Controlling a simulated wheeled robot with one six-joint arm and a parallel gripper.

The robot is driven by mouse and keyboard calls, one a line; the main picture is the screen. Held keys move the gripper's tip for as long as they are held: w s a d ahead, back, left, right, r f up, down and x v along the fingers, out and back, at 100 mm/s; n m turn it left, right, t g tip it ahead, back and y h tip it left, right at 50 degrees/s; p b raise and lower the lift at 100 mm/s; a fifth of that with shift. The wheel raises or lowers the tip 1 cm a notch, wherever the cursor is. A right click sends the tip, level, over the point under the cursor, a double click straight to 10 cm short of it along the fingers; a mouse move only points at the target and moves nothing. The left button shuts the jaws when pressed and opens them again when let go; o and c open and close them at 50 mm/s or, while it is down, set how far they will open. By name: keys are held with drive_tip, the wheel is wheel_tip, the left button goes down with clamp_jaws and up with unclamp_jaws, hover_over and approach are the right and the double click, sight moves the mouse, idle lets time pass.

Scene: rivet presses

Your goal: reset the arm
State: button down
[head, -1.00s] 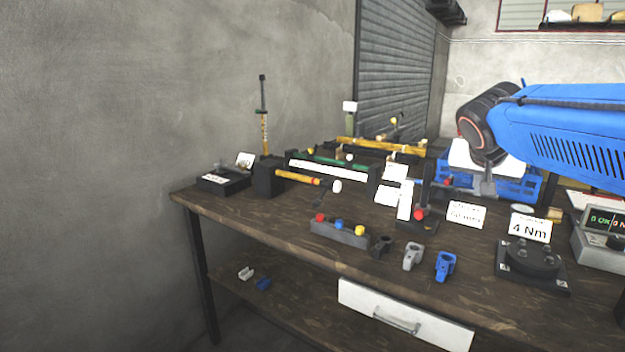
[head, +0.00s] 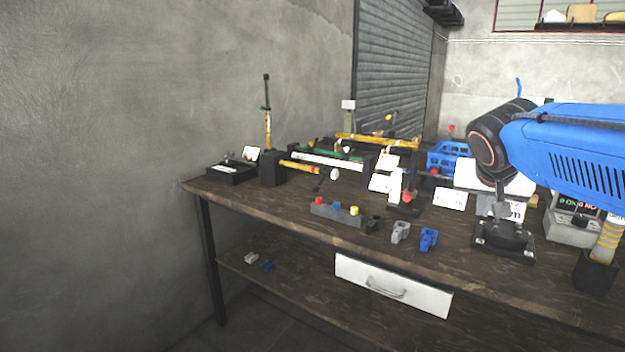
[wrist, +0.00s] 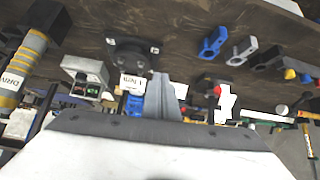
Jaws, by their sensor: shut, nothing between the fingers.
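My blue arm reaches in from the right in the head view, with its dark wrist joint bent downward. My gripper (head: 503,212) hangs at its end, over the right part of the workbench near a black round fixture (head: 505,240). In the wrist view my gripper (wrist: 162,82) shows as grey fingers closed together with nothing between them. The fixture also shows there, just left of the fingertips (wrist: 128,55). In the head view the arm's white wrist part hides some of the 4 Nm card behind it.
The wooden workbench (head: 300,225) holds a grey block with coloured knobs (head: 336,213), a grey clamp (head: 400,232), a blue clamp (head: 428,239), a blue crate (head: 447,158) and yellow-handled presses (head: 300,167). A display box (head: 570,227) and a yellow-striped tool (head: 607,240) stand at right.

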drive_tip(key=s+a+f+n+g+y, duration=0.1)
drive_tip(key=s+a+f+n+y, duration=0.1)
drive_tip(key=s+f, duration=0.7)
drive_tip(key=s+a+f+n+g+y, duration=0.1)
drive_tip(key=s+a+f+n+y, duration=0.1)
drive_tip(key=s+a+f, duration=0.4)
drive_tip(key=s+f+n, duration=0.1)
drive_tip(key=s+f, duration=0.3)
drive_tip(key=s, duration=0.3)
drive_tip(key=shift+f+n, duration=0.3)
drive_tip(key=shift+n, duration=0.1)
